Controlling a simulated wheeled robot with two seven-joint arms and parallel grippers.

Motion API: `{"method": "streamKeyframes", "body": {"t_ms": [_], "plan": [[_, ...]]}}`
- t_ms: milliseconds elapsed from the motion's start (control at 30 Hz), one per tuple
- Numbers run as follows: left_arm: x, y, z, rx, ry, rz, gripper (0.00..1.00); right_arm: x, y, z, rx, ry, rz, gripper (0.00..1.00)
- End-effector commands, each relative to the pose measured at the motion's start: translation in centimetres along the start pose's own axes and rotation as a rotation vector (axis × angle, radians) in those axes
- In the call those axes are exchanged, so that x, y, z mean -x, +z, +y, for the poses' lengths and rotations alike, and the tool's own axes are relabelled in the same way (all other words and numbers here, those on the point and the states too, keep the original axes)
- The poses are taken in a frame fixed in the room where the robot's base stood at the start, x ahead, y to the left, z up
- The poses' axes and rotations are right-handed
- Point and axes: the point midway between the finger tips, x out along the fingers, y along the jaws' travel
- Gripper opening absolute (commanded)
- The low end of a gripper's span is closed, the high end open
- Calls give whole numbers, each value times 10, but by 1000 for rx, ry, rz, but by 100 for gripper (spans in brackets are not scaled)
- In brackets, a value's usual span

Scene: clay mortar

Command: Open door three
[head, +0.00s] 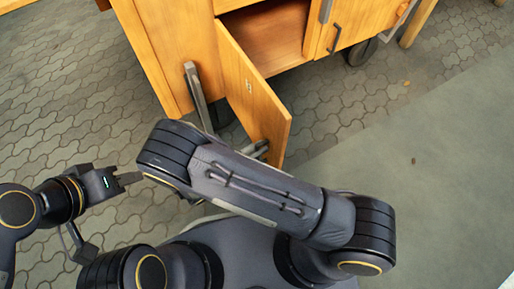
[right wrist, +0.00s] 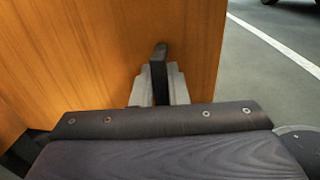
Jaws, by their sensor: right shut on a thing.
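A wooden door (head: 255,95) of the cabinet stands swung open towards me in the head view, showing an open compartment (head: 268,38) behind it. A small marking on it is too small to read. In the right wrist view the door panel (right wrist: 90,55) fills the upper left. My right gripper (right wrist: 158,88) is shut on the dark door handle (right wrist: 160,62) near the panel's edge. In the head view my right arm hides most of that gripper. My left gripper (head: 130,179) is at the left, away from the cabinet; its finger gap does not show clearly.
The wooden cabinet (head: 170,35) stands at the top with other handles, including a long grey one (head: 197,95) left of the open door and a dark one (head: 335,38) on the right. A wheel (head: 362,50) shows beneath. Paved floor (head: 430,130) is clear to the right.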

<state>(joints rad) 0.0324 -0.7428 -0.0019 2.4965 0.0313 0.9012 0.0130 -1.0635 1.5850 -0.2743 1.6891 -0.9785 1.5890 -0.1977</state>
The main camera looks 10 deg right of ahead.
Motion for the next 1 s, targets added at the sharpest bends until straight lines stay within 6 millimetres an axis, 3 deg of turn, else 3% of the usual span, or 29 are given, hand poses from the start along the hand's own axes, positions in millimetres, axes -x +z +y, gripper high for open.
{"method": "streamKeyframes", "body": {"t_ms": [67, 100, 233, 567, 1000], "plan": [[0, 0, 0, 0, 0, 0, 36, 0, 0, 0, 2, 1, 0, 0], [0, 0, 0, 0, 0, 0, 36, 0, 0, 0, 2, 1, 0, 19], [0, 0, 0, 0, 0, 0, 36, 0, 0, 0, 1, 1, 1, 35], [2, -1, 1, 0, 0, 0, 36, 4, 1, 1, -1, 2, 1, 35], [14, -7, 6, 0, 0, 0, 36, 70, 1, 0, -1, 3, 1, 35]]}}
